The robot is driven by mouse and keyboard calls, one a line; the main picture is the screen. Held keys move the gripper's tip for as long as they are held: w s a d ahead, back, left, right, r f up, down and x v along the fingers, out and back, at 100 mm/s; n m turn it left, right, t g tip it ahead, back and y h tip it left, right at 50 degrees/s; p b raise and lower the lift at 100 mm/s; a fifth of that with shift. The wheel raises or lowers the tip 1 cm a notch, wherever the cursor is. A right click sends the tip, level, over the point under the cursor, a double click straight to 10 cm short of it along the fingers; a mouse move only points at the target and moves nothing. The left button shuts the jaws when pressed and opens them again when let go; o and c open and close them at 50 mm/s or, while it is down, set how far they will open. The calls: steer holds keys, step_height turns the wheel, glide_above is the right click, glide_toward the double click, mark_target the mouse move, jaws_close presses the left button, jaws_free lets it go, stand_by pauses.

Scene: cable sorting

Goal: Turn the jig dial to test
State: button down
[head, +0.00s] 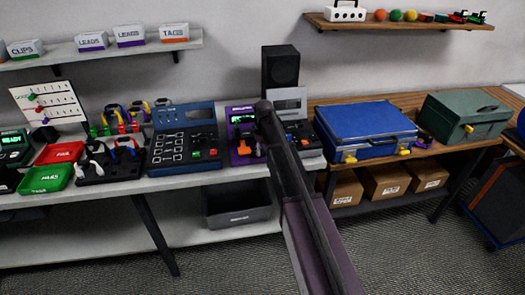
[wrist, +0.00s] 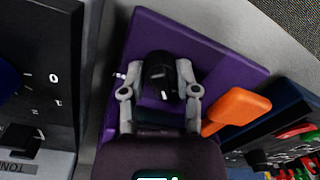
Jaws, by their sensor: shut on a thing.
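The purple jig (wrist: 215,52) fills the middle of the wrist view; it also shows in the head view (head: 235,157), on the white bench left of my arm. Its black dial (wrist: 158,70) has a white pointer mark. My gripper (wrist: 160,84) is shut on the dial, with one grey finger on each side of it. An orange handle (wrist: 238,106) stands on the jig just right of the fingers. The jig's lit screen (head: 243,119) shows in the head view, too small to read. I cannot make out the dial's position labels.
A dark blue panel with switches (head: 185,142) stands close on the jig's left. A box with coloured connectors (wrist: 285,140) is close on the right. A black speaker (head: 281,68) stands behind. A blue case (head: 365,125) sits on the wooden bench further right.

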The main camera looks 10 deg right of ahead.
steer(key=m, duration=0.8)
steer(key=shift+s, duration=0.1)
steer(key=m, duration=0.5)
steer(key=shift+t, duration=0.3)
steer(key=shift+m, duration=1.9)
steer(key=shift+c, duration=1.7)
jaws_free()
